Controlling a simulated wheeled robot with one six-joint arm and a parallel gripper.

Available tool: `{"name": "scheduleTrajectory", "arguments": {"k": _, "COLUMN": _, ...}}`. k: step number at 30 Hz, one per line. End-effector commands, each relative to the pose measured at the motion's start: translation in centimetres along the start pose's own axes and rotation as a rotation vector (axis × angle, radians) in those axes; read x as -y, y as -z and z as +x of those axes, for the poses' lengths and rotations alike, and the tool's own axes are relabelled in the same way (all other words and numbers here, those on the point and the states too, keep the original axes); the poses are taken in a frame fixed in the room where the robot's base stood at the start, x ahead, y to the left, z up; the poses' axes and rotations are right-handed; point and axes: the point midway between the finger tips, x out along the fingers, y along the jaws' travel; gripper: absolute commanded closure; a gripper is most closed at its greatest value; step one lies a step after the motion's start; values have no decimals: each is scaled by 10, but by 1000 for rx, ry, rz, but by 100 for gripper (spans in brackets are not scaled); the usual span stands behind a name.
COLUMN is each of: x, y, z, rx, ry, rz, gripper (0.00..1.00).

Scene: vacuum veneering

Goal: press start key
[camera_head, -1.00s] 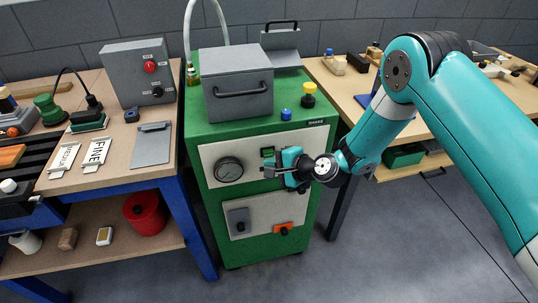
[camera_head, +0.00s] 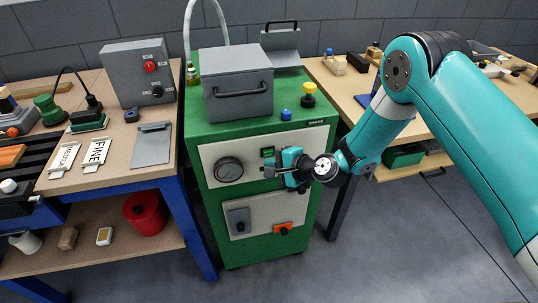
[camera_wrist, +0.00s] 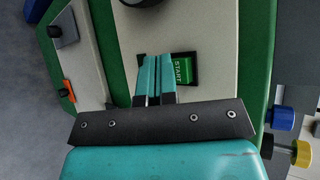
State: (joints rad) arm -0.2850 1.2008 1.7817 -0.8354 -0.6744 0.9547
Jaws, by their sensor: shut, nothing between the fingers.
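The green start key (camera_wrist: 183,71), lettered START, sits in a dark frame on the light front panel of the green machine. In the head view the start key (camera_head: 267,152) is small, just above my gripper (camera_head: 268,171). In the wrist view my gripper (camera_wrist: 159,58) is shut and empty, its fingers side by side. The fingertips are right beside the key and cover part of its dark frame. Whether they touch the panel or the key, I cannot tell.
A round gauge (camera_head: 228,169) is left of my gripper on the panel. A grey lever plate (camera_head: 239,221) and an orange switch (camera_head: 283,228) are below. Blue (camera_head: 286,114) and yellow (camera_head: 309,89) knobs stand on the machine's top. A workbench (camera_head: 121,178) stands at the left.

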Motion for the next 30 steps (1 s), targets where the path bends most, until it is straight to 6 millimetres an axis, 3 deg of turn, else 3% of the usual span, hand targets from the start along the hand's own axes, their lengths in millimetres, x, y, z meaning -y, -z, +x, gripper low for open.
{"name": "scheduleTrajectory", "arguments": {"k": 30, "x": 4, "y": 4, "z": 6, "rx": 0, "ry": 0, "rz": 0, "gripper": 100}}
